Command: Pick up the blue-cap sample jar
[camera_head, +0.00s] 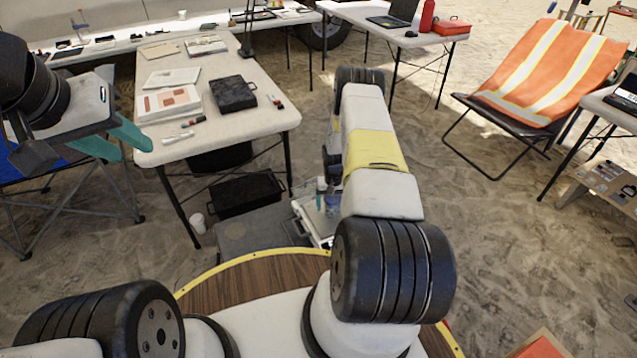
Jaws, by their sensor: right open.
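A small bluish jar (332,208) stands low on a white tray-like surface (312,222), just left of my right arm. It is partly hidden, and I cannot clearly make out its cap. My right gripper (323,186) is mostly hidden behind my own arm. Only a teal finger and dark parts show, close beside the jar; I cannot tell if they touch. My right gripper is open. My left gripper (121,148) is at the left, near the table's left edge, its two teal fingers apart and nothing visible between them.
A white table (222,122) holds papers, a black case (233,94) and small tools. An orange-striped chair (555,70) stands at the right. Sand between it and my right arm is clear.

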